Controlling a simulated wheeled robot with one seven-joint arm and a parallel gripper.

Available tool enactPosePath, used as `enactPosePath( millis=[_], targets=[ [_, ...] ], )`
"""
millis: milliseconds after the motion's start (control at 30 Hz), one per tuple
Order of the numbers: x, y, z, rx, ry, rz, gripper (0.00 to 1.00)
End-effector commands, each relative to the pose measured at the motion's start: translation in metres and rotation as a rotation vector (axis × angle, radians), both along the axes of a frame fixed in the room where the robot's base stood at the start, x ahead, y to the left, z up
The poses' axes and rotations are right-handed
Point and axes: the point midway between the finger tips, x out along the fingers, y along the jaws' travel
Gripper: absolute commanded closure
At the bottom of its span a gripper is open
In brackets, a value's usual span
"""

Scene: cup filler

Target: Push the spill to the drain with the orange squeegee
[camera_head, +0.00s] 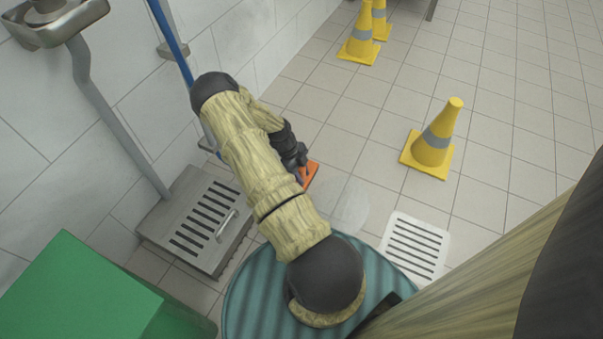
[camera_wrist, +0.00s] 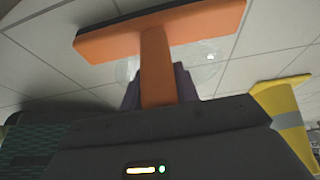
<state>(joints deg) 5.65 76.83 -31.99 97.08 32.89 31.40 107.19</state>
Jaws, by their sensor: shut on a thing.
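My gripper (camera_wrist: 158,92) is shut on the handle of the orange squeegee (camera_wrist: 205,25), with the dark fingers on either side of it. In the head view my gripper (camera_head: 298,166) is partly hidden by my arm, and only a bit of the orange squeegee (camera_head: 312,173) shows. The spill (camera_head: 351,207) is a clear, shiny puddle on the tiles, below and right of the squeegee. A white slotted floor grate, the drain (camera_head: 446,238), lies right of and below the spill.
A yellow cone (camera_head: 436,137) stands above the drain, and two more cones (camera_head: 358,43) stand farther back. A grey slotted metal unit (camera_head: 215,253) is by the left wall. A green box (camera_head: 85,290) fills the lower left. Open tiles lie between the cones and spill.

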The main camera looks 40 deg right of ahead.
Motion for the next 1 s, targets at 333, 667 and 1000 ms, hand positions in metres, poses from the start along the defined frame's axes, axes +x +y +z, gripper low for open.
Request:
enactPosePath(
  millis=[333,667,1000],
  targets=[
    [0.000,0.000,-0.005,0.000,0.000,0.000,1.00],
    [-0.015,-0.006,-0.002,0.001,0.001,-0.002,1.00],
    [-0.033,-0.014,-0.002,0.000,0.000,-0.002,1.00]
  ],
)
